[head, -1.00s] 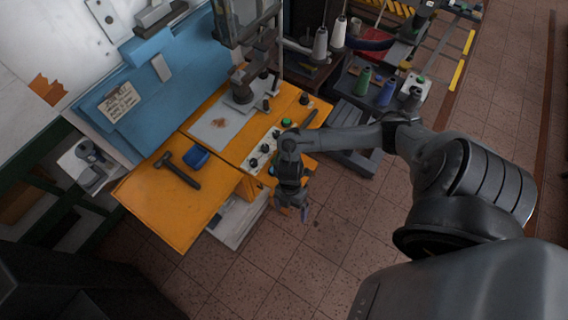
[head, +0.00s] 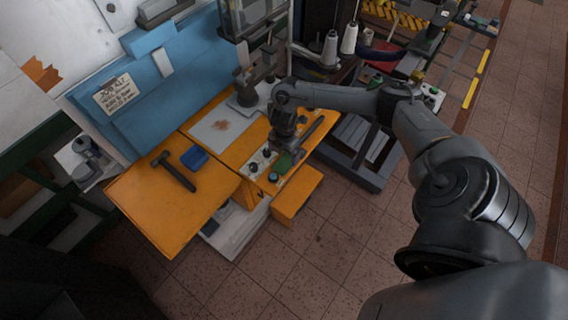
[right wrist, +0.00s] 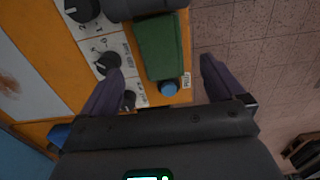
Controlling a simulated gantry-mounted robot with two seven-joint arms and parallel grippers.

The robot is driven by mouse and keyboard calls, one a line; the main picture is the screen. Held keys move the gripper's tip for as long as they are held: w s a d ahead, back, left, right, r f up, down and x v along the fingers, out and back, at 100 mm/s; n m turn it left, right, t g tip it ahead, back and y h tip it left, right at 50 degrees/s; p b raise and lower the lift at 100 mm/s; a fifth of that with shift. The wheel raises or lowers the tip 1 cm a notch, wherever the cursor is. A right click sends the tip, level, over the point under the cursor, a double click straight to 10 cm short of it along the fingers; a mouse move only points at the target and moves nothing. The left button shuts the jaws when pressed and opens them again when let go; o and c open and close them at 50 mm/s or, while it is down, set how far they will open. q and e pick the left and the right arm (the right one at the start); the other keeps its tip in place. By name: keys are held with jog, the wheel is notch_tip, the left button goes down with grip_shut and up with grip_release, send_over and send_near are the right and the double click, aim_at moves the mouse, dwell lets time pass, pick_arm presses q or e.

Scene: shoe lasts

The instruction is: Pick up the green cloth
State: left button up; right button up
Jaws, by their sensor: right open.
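The green cloth (right wrist: 160,45) lies near the front edge of the orange bench, beside a panel of black knobs. In the head view the cloth (head: 283,162) shows as a small green patch, partly hidden by my right gripper. My right gripper (right wrist: 158,75) is open and empty in the right wrist view, with one dark finger on each side of the cloth's near end. In the head view the right gripper (head: 284,147) is over the bench's front right part. Whether the fingers touch the cloth cannot be told. My left gripper is not in view.
A blue round knob (right wrist: 169,88) sits close to the cloth's near end. The knob panel (right wrist: 103,58) is to its left. A hammer (head: 174,171) and a blue box (head: 194,158) lie on the bench's left part. Tiled floor (head: 330,250) is open in front.

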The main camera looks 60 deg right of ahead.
aim_at(283, 162)
jog(key=shift+a+f, duration=0.1)
jog(key=shift+f, duration=2.6)
jog(key=shift+c, duration=0.3)
jog(key=c, duration=1.1)
jog(key=shift+o, duration=0.2)
jog(key=shift+r, duration=0.8)
jog(key=r, duration=0.3)
jog(key=shift+s+a, duration=0.1)
jog(key=shift+s, duration=0.25)
jog(key=s+a+r+p, duration=0.1)
jog(key=s+a+r, duration=0.2)
jog(key=s+r, duration=0.3)
jog(key=s, duration=0.4)
jog(key=shift+s+a+r, duration=0.15)
jog(key=shift+s+r, duration=0.05)
jog(key=shift+s, duration=0.05)
